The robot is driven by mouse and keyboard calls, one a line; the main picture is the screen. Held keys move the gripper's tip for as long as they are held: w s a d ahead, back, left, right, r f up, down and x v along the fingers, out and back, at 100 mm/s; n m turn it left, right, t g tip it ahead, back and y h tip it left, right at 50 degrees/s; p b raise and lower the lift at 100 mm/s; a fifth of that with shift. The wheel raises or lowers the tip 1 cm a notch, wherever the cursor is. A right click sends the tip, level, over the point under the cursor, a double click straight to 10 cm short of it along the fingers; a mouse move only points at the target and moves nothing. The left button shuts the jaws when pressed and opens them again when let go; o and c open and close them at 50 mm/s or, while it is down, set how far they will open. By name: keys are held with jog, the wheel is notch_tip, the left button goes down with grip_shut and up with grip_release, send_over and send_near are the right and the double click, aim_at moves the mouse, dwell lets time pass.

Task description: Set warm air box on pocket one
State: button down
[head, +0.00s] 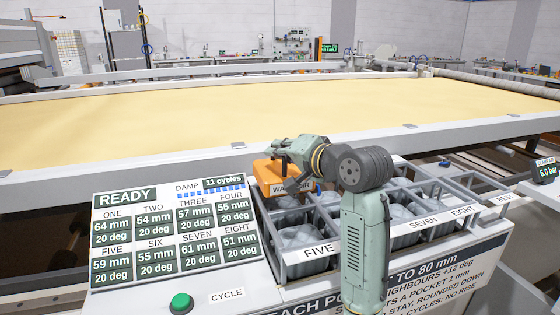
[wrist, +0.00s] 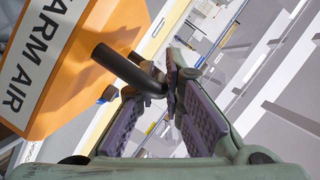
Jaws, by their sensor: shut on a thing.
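The warm air box (head: 268,173) is orange with a white label, partly hidden by my arm in the head view. It is over the back left corner of the pocket rack (head: 262,222), where pocket one may lie beneath it. I cannot tell whether it touches the rack. In the wrist view the box (wrist: 85,75) fills the upper left, tilted in the picture, with a dark bent handle (wrist: 130,72) reaching between the fingers. My gripper (wrist: 172,92) is shut on that handle. It also shows in the head view (head: 280,147). Label ONE on the rack is not visible.
A display panel (head: 178,232) reads READY, damp 11 cycles, and pocket one 64 mm, 20 deg. A green button (head: 181,303) sits below it. Pockets with grey lumpy contents (head: 300,237) fill the rack. The gantry rail (head: 190,158) and yellow bed (head: 200,115) lie behind.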

aim_at(280, 169)
jog(key=shift+f, duration=1.4)
jog(key=shift+f, duration=0.15)
jog(key=c, duration=1.7)
grip_release()
jog(key=b+v, duration=0.1)
jog(key=v, duration=1.1)
jog(key=shift+b, duration=0.35)
jog(key=shift+r, duration=0.25)
